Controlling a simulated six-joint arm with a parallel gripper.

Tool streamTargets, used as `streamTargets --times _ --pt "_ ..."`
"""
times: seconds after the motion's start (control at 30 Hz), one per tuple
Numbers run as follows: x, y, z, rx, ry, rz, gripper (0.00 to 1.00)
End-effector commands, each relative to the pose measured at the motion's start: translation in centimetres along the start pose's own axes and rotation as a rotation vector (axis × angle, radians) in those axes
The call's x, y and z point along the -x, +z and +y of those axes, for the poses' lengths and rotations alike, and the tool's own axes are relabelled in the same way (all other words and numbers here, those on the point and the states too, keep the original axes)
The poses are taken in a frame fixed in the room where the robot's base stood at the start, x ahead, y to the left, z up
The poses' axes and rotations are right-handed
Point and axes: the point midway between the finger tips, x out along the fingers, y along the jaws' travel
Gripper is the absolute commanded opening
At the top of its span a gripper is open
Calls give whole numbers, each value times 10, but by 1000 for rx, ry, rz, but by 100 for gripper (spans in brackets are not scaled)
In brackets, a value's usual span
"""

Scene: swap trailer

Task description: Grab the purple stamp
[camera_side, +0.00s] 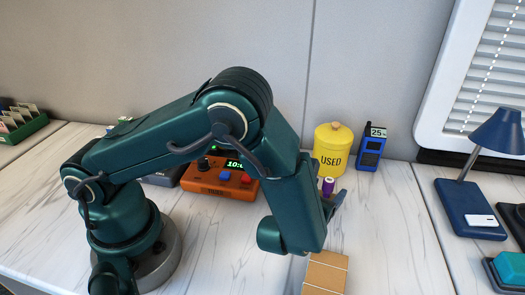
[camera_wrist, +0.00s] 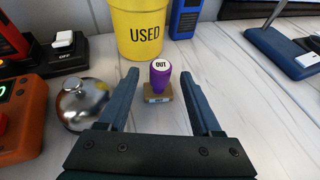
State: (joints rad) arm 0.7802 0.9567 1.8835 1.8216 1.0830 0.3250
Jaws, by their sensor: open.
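In the wrist view my gripper (camera_wrist: 157,78) is open, with one finger on each side of the stamp. The fingers look apart from the handle, with a gap on both sides.
A yellow "USED" canister (camera_side: 333,150) stands behind the stamp, with a blue meter (camera_side: 371,147) to its right. A silver bell (camera_wrist: 84,105) is close to my left finger. An orange timer box (camera_side: 220,180) lies left. Counter right of the stamp is clear.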

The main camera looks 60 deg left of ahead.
Motion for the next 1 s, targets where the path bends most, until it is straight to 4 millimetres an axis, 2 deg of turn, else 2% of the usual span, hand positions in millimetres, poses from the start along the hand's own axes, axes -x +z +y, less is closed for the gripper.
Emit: streamTargets --times 0.3,0.43,0.67,0.7,0.87,1.0 --pt "-39 0 1 1 4 1 66" --pt "-46 0 1 1 2 1 66" --pt "-47 0 0 0 1 1 66" --pt "-47 0 0 0 1 1 62" --pt "-47 0 1 0 1 1 1" --pt "-47 0 1 0 1 0 0"
